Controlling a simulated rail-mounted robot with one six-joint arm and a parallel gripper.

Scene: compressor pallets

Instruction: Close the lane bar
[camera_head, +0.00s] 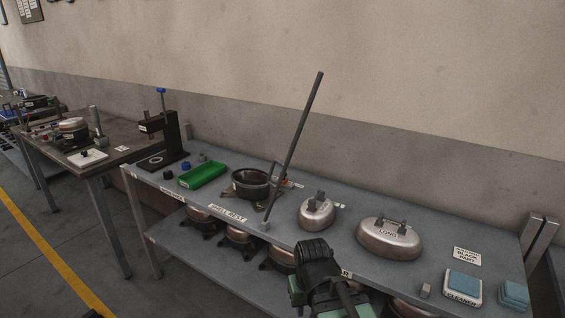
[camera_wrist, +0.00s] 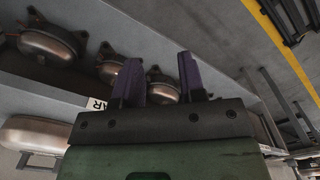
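A long dark grey bar (camera_head: 295,145), which I take to be the lane bar, stands raised and leaning to the right. Its foot is at a small block (camera_head: 264,225) on the front part of the bench top, and its upper end is free in the air. My gripper (camera_wrist: 158,70) shows two purple fingers set apart with nothing held between them. In the head view my arm is at the bench's front edge, right of and below the bar's foot; the fingers are hard to make out there. The bar is not seen in the wrist view.
Several compressors (camera_wrist: 50,42) sit on the lower shelf. A press (camera_head: 165,135) stands at the left end.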

